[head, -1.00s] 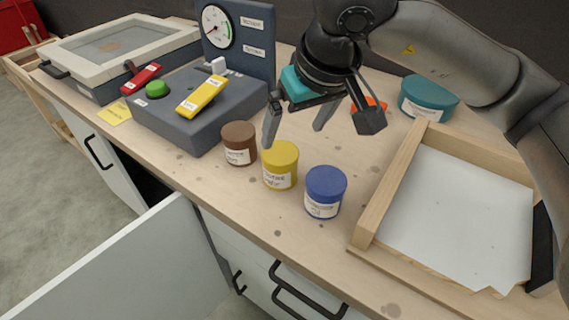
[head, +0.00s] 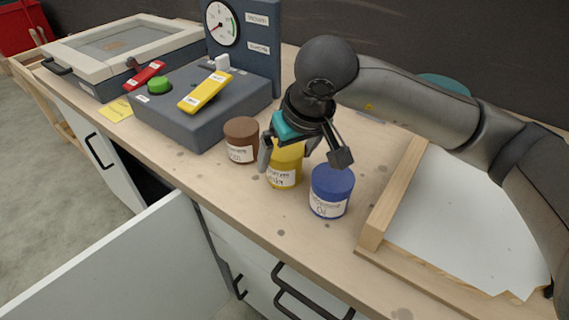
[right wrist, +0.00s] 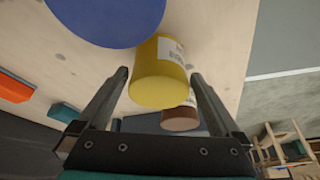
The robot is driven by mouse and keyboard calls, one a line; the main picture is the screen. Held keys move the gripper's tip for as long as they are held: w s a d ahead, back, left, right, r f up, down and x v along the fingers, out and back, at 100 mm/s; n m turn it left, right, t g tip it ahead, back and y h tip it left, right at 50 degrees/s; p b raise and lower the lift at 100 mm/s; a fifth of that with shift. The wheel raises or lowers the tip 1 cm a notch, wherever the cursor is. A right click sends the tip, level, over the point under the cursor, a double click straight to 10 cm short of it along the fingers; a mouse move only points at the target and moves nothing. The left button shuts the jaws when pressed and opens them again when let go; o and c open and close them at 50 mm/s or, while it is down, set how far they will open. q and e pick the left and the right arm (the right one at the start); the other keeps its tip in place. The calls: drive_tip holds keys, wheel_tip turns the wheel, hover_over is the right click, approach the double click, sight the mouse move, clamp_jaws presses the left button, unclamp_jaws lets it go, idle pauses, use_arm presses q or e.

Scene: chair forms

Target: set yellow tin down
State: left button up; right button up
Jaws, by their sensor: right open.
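The yellow tin (head: 284,178) stands upright on the workbench, between a brown tin (head: 241,141) on its left and a blue tin (head: 331,192) on its right. My right gripper (head: 283,160) is open at the yellow tin, its fingers around the upper part of it. In the right wrist view, the yellow tin (right wrist: 160,72) shows between the two spread fingers, with the blue tin (right wrist: 110,12) and the brown tin (right wrist: 181,117) beyond. Whether a finger touches it I cannot tell. My left gripper is not in view.
A grey control box (head: 190,120) with a gauge panel stands to the left. A wooden tray (head: 385,200) with white sheets lies at right. A teal tin (head: 445,83) is partly hidden behind my right arm. A cabinet door (head: 150,265) stands open below the bench.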

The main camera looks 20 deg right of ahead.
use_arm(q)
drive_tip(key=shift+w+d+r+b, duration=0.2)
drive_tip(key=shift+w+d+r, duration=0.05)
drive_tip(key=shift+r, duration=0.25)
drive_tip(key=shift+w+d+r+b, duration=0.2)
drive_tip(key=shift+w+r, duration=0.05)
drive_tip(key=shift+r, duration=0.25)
use_arm(e)
drive_tip(key=shift+x, duration=1.6)
drive_tip(key=shift+c, duration=0.4)
drive_tip(key=c, duration=1.2)
